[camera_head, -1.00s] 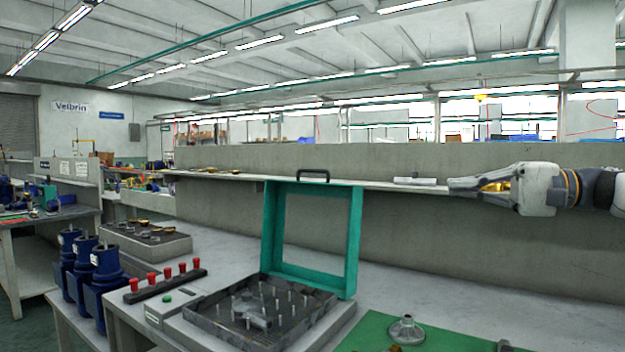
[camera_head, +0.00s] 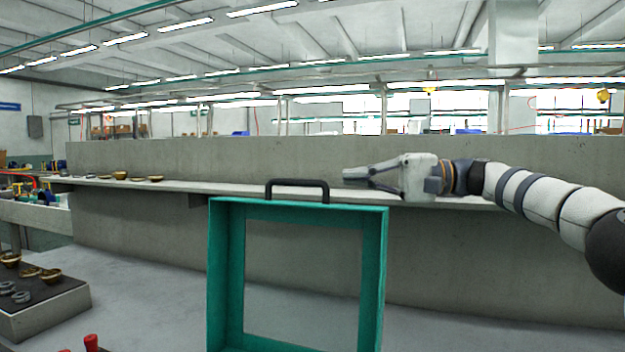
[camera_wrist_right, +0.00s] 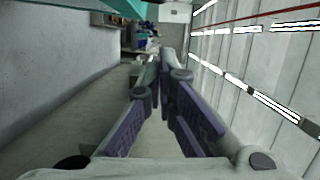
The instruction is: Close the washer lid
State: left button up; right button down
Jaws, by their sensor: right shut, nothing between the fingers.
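The washer lid (camera_head: 226,270) is a teal frame standing upright and open, with a black handle (camera_head: 297,184) on its top edge. Part of its teal frame also shows at the top of the right wrist view (camera_wrist_right: 105,6). My right gripper (camera_head: 345,176) comes in from the right, pointing left. It is just right of the handle and slightly above it, apart from it in the picture. Its fingers (camera_wrist_right: 166,55) are shut with nothing between them. The washer's tray below the lid is outside the head view. My left gripper is not in view.
A long grey wall with a shelf (camera_head: 460,200) runs behind the lid and the right arm. A grey block (camera_head: 45,312) with brass and grey parts stands at lower left. A red knob (camera_head: 91,342) shows at the bottom edge. The bench right of the lid (camera_head: 470,325) is clear.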

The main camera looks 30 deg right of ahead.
aim_at(314, 182)
jog(key=a, duration=0.2)
jog(key=a+p, duration=0.1)
jog(key=a, duration=0.2)
jog(key=w+a+p, duration=0.1)
jog(key=a, duration=0.2)
jog(key=shift+w+f, duration=0.1)
jog(key=shift+f, duration=0.2)
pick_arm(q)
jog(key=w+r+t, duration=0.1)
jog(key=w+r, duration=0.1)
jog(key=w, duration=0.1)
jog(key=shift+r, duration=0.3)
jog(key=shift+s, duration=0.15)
pick_arm(e)
jog(key=shift+a, duration=0.1)
